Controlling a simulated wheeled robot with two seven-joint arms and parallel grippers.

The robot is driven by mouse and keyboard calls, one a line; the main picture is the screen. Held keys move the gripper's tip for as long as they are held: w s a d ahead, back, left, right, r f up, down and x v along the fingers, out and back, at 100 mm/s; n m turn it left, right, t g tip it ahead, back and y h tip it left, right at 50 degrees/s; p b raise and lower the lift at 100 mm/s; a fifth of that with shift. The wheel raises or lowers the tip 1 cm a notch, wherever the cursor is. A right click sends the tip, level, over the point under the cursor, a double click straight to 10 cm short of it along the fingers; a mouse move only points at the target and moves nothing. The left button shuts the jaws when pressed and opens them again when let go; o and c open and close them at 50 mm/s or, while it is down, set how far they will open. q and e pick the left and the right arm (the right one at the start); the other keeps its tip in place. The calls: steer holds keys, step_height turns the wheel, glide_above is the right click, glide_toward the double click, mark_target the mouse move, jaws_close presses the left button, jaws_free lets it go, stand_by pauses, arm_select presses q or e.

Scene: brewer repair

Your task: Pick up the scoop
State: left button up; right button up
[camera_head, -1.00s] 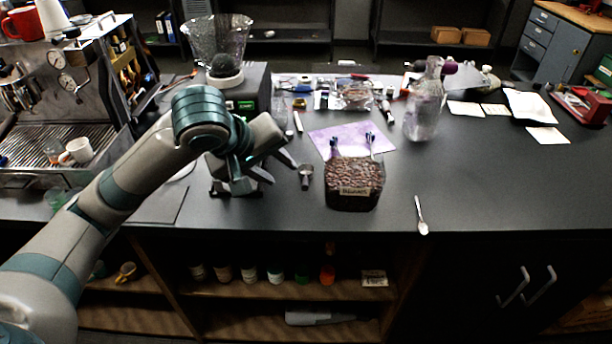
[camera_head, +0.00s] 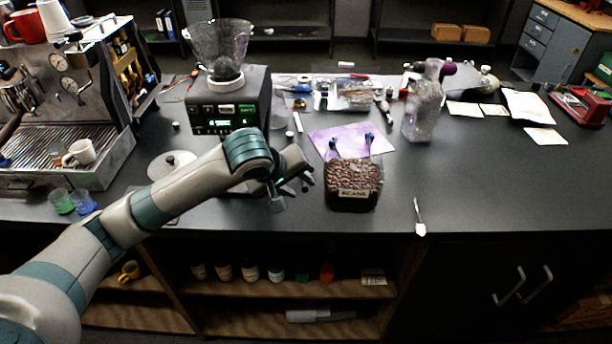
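My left gripper (camera_head: 293,191) is over the counter, just left of the clear bean container. Its two fingers are apart, one on the right and one lower on the left. The scoop lay at this spot before; now it is mostly hidden by the gripper, with only small dark parts between and beside the fingers. I cannot tell whether the fingers touch it. My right gripper is not in view.
The bean container (camera_head: 352,194) stands close to the right of my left gripper. The grinder (camera_head: 229,106) is behind it. A spoon (camera_head: 419,218) lies near the front edge. A glass flask (camera_head: 424,108) stands farther back.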

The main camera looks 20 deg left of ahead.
mark_target(304, 184)
arm_select(q)
steer(key=shift+w+f+p, duration=0.2)
steer(key=shift+w+p, duration=0.15)
steer(key=p+x, duration=0.1)
steer(key=x, duration=0.3)
steer(key=shift+w+a+r, duration=0.1)
steer(key=shift+w+r, duration=0.1)
steer(key=shift+w+f, duration=0.15)
steer(key=shift+f, duration=0.1)
steer(key=shift+c, duration=0.7)
jaws_close()
